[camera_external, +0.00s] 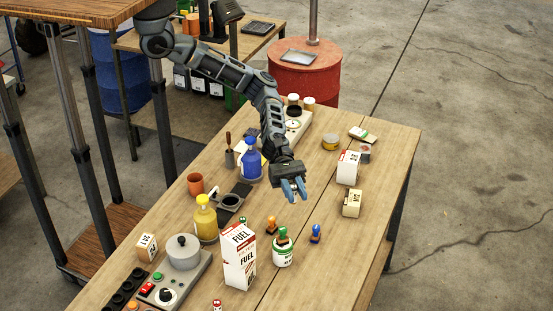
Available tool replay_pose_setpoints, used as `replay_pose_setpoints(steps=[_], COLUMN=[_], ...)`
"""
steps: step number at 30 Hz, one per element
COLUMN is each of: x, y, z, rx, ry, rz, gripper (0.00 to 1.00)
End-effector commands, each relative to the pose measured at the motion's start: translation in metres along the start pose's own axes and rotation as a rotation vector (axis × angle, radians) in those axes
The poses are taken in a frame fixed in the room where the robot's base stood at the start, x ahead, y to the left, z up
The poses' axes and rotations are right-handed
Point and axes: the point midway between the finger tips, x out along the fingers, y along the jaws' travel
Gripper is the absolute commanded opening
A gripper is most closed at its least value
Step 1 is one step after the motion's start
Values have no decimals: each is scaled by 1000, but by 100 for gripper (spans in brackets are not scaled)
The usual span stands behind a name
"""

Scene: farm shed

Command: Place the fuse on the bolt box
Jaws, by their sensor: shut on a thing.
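My gripper (294,190) hangs over the middle of the table, fingers down. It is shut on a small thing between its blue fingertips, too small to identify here. I cannot pick out the fuse by its look. I cannot tell for sure which box is the bolt box. A white box with a red top (348,168) and a cream box with dark lettering (352,203) stand to the right of my gripper. A small white and orange box (146,247) stands at the table's left side.
Below my gripper stand a FUEL carton (238,257), a white and green tin (284,254) and small orange and blue stamp-like things. A yellow bottle (206,220) and a blue bottle (250,160) stand to its left. The table's right front part (345,255) is clear.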

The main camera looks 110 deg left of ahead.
Motion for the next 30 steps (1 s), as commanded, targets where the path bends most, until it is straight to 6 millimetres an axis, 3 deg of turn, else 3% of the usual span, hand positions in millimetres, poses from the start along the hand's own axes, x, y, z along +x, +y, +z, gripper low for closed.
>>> replay_pose_setpoints(steps=[1, 3, 9, 20, 30], x=[-12, -28, -66, -93, -112], y=[23, 49, 103, 148, 214], z=[-11, -22, -46, -69, -111], rx=[-4, -4, -2, -2, -3], ry=[0, 0, -1, 0, 1], rz=[52, 115, 256, 332, 329], gripper=[0, 0, 0, 0, 0])
